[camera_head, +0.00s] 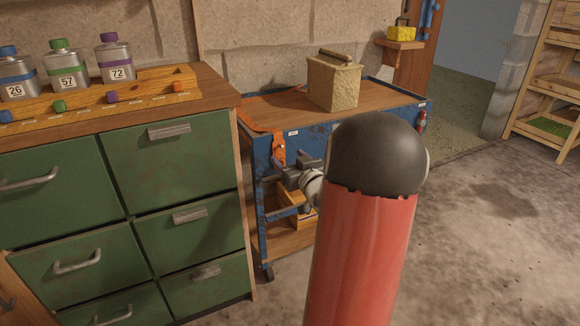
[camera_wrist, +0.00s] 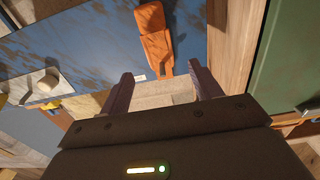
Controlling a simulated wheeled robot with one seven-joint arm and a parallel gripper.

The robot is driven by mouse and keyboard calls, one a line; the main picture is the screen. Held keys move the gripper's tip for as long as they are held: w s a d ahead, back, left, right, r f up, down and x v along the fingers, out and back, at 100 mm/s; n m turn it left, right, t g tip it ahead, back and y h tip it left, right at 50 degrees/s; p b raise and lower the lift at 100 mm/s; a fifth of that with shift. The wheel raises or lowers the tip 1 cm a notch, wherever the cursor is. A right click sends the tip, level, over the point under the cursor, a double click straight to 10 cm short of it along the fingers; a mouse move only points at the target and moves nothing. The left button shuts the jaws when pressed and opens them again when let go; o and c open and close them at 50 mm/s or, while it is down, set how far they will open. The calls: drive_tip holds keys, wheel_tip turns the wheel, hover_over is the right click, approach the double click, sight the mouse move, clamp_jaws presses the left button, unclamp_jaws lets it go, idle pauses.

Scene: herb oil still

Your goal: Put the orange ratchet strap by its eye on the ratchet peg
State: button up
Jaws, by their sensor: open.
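The orange ratchet strap (camera_head: 278,146) lies over the near left corner of the blue cart and hangs down its side. In the wrist view, the strap (camera_wrist: 156,42) hangs against the blue panel, its narrow forked end reaching between my fingertips. My gripper (camera_wrist: 160,70) is open, one finger on each side of that end, with gaps to both. In the head view, my gripper (camera_head: 283,170) is just below the hanging strap. A pale stub (camera_wrist: 46,80) sticks out of the panel at left in the wrist view; I cannot tell whether it is the ratchet peg.
The blue cart (camera_head: 375,132) carries a tan box (camera_head: 334,82). A green drawer cabinet (camera_head: 172,165) stands close on the left, with several cans in a wooden rack (camera_head: 150,84). My red arm link hides part of the cart's front. The floor at right is clear.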

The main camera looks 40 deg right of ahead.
sight(279, 146)
drive_tip(key=x, duration=0.5)
drive_tip(key=shift+s, duration=0.1)
drive_tip(key=c, duration=1)
drive_tip(key=shift+r, duration=0.1)
drive_tip(key=shift+c, duration=0.4)
drive_tip(key=shift+r, duration=0.25)
drive_tip(key=shift+s+a, duration=0.1)
drive_tip(key=shift+s, duration=0.2)
drive_tip(key=shift+r+v, duration=0.25)
drive_tip(key=shift+v, duration=0.9)
drive_tip(key=shift+s, duration=0.1)
